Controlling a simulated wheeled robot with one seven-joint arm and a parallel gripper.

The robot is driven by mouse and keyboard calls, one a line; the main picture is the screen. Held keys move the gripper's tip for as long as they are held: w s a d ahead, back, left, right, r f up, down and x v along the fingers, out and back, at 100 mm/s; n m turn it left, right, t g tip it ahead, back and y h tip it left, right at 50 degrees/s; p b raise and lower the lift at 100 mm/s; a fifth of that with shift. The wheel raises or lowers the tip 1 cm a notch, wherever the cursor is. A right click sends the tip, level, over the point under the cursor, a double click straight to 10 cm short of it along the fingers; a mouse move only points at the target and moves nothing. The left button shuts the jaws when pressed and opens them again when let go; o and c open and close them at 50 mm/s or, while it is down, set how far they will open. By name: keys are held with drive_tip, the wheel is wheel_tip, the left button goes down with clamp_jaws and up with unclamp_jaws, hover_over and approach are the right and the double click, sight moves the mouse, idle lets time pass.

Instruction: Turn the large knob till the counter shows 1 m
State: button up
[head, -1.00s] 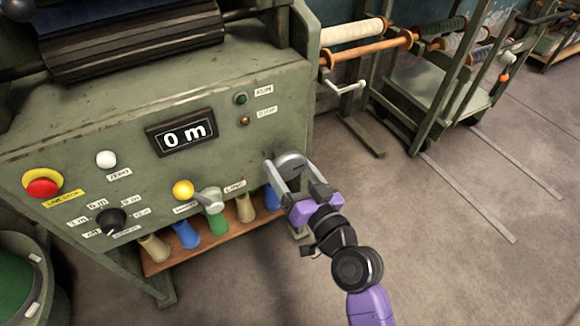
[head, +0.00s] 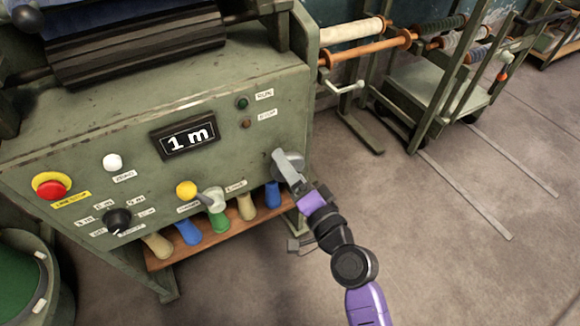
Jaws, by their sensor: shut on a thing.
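The counter (head: 184,137) on the green machine's front panel shows "1 m" in white on black. The large grey knob (head: 293,158) is at the panel's right side, partly hidden by my gripper. My gripper (head: 284,167) is shut on this knob and seen edge-on, with one finger covering the other. My purple and black wrist reaches in from the lower right.
Several coloured cones stand on a shelf (head: 210,241) below.

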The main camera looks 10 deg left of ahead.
drive_tip(key=shift+m, duration=0.3)
drive_tip(key=o, duration=1.4)
drive_tip(key=v, duration=0.8)
drive_tip(key=shift+w+d, duration=0.1)
drive_tip(key=shift+w, duration=0.05)
